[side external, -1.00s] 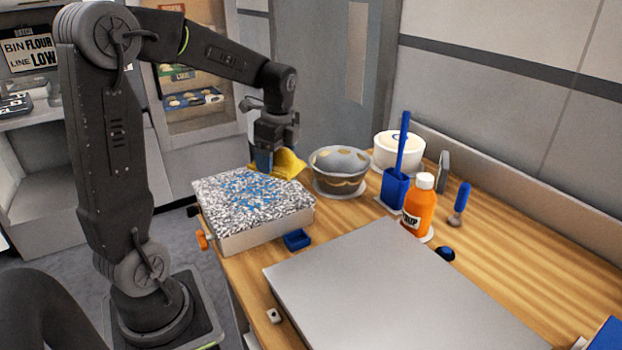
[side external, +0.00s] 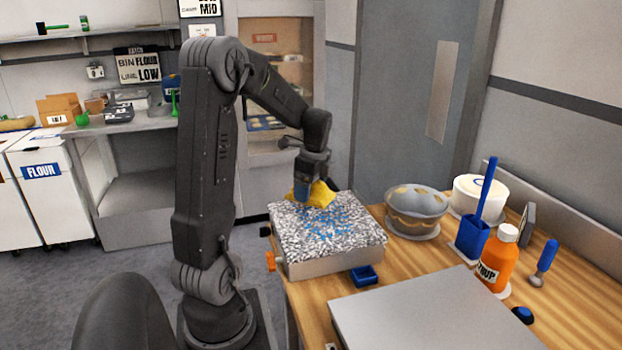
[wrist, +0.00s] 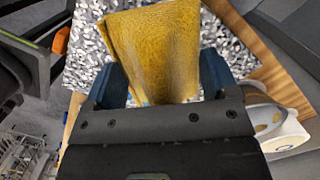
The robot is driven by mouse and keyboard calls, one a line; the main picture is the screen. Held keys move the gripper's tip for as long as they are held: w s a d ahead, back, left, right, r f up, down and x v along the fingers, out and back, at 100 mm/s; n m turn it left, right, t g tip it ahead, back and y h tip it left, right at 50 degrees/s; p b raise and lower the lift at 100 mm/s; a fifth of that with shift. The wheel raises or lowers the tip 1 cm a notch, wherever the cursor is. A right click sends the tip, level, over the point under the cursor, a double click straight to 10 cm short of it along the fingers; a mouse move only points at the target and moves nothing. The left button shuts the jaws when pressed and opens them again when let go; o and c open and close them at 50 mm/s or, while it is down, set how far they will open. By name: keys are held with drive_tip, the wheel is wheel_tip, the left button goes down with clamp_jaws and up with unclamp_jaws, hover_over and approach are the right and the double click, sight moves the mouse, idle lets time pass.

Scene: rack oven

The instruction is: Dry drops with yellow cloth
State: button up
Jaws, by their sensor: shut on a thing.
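My gripper (side external: 308,188) is shut on the yellow cloth (side external: 321,195), which hangs from the fingers at the back edge of a speckled block. In the wrist view the cloth (wrist: 153,45) spreads out between and beyond the two blue fingers of my gripper (wrist: 165,80). The speckled block (side external: 300,240) has a black, white and grey patterned top with blue marks in its middle. I cannot tell whether these blue marks are the drops. I also cannot tell whether the cloth touches the top.
A bowl (side external: 415,207), a white round container (side external: 478,196), a blue holder with a brush (side external: 472,238) and an orange syrup bottle (side external: 498,262) stand right of the block. A small blue tray (side external: 364,276) is in front. A grey plate (side external: 420,315) covers the front worktop.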

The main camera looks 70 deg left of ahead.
sight(337, 227)
wheel_tip(337, 227, down, 4)
drive_tip(key=shift+r, duration=0.15)
drive_tip(key=shift+d, duration=0.8)
drive_tip(key=shift+c, duration=0.2)
drive_tip(key=shift+d, duration=4.1)
drive_tip(key=shift+w+a, duration=0.1)
drive_tip(key=shift+a, duration=4.9)
drive_tip(key=shift+w+d, duration=0.1)
drive_tip(key=shift+w, duration=1.45)
drive_tip(key=shift+w+d, duration=0.4)
drive_tip(key=shift+d, duration=4.55)
drive_tip(key=shift+a, duration=5.05)
drive_tip(key=shift+d+r, duration=0.1)
drive_tip(key=shift+r, duration=3.9)
